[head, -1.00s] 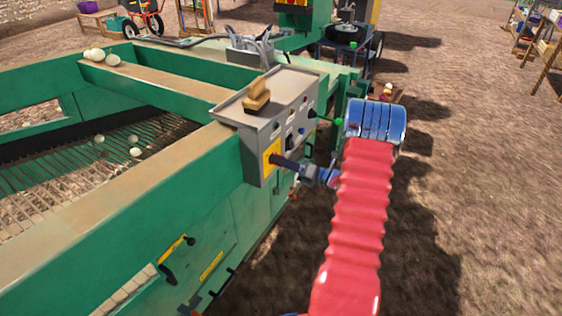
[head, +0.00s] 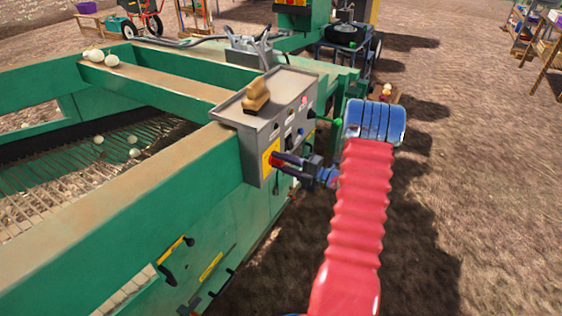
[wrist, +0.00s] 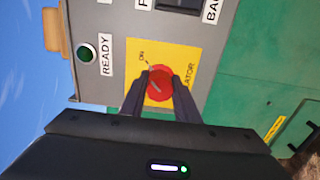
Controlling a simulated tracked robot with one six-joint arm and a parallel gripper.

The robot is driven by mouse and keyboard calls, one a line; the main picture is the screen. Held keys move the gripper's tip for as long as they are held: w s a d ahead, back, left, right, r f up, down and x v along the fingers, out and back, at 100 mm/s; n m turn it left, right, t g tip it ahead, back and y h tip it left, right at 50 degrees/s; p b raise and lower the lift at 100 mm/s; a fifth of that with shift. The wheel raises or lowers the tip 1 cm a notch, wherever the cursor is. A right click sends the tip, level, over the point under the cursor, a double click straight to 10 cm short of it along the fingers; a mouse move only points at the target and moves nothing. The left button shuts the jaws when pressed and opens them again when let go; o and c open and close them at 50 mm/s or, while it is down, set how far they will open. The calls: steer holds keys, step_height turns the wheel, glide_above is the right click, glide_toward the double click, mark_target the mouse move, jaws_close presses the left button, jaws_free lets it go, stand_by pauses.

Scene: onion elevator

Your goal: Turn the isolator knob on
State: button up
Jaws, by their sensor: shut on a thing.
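The isolator knob (wrist: 160,82) is a red round knob on a yellow plate (wrist: 137,90) with the letters "ON" and part of the word "ISOLATOR". In the head view the red knob (head: 274,159) shows at the lower left of the grey control box (head: 251,146). My gripper (wrist: 160,92) is shut on the knob, one dark finger on each side of it. A pale mark shows on the knob's face, but I cannot tell for sure which position it points to. The head view also shows my gripper (head: 277,161) reaching in from the right.
A green READY lamp (wrist: 86,52) sits beside the plate in the wrist view. A tan brush (head: 256,96) lies on top of the box. A green-tipped lever (head: 337,122) sticks out at the box's right. Open dirt ground lies right of the green machine (head: 150,225).

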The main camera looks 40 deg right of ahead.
steer(key=shift+d+f, duration=0.15)
steer(key=o, duration=1)
steer(key=shift+o, duration=0.2)
steer(key=shift+s, duration=0.1)
steer(key=v, duration=1.3)
steer(key=shift+s, duration=0.3)
